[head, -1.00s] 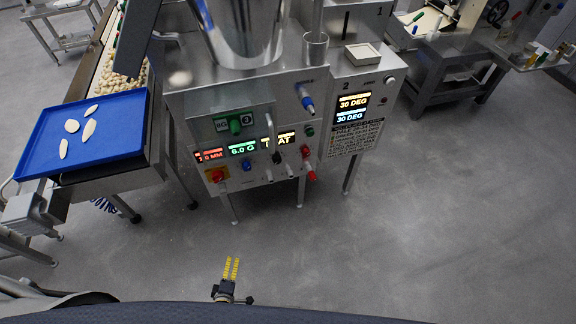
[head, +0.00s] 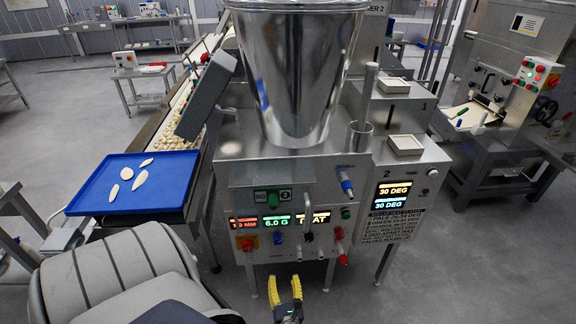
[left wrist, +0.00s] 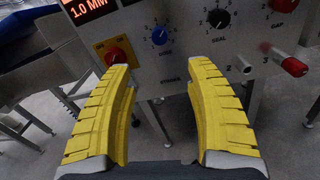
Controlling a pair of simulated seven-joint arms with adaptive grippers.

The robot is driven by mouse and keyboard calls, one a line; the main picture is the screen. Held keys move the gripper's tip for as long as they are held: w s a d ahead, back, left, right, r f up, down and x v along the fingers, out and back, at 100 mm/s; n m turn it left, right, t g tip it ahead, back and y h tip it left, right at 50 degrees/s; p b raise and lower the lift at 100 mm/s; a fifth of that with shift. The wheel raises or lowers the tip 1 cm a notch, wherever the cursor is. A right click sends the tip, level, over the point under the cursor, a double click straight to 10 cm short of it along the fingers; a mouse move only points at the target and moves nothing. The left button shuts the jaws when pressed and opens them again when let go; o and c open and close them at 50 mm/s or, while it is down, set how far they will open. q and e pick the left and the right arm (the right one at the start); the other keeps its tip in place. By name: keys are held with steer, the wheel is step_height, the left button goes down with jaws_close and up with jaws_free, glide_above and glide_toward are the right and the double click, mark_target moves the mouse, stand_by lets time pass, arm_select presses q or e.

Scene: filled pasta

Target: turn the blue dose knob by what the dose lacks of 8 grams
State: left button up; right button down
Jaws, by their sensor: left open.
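The blue dose knob (head: 277,237) is on the front panel of the steel filling machine, below the green display (head: 277,222) reading 6.0 G. In the left wrist view the blue knob (left wrist: 159,36) has a numbered dial around it; I cannot clearly tell where it points. My left gripper (head: 285,282) has yellow fingers, open and empty, below and in front of the panel. In the left wrist view the gap between its fingertips (left wrist: 157,68) lies just below the knob in the picture, not around it. My right gripper is not in view.
A red knob on a yellow plate (left wrist: 117,56) is left of the blue knob. A black SEAL knob (left wrist: 219,19) and a red GAP knob (left wrist: 284,5) are to the right. A blue tray (head: 182,183) with several pasta pieces stands left of the machine.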

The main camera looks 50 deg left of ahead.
mark_target(278, 243)
arm_select(q)
steer(key=x, duration=1.6)
steer(key=shift+w+a+f, duration=0.1)
steer(key=shift+w+a, duration=0.1)
steer(key=shift+a, duration=0.15)
jaws_close()
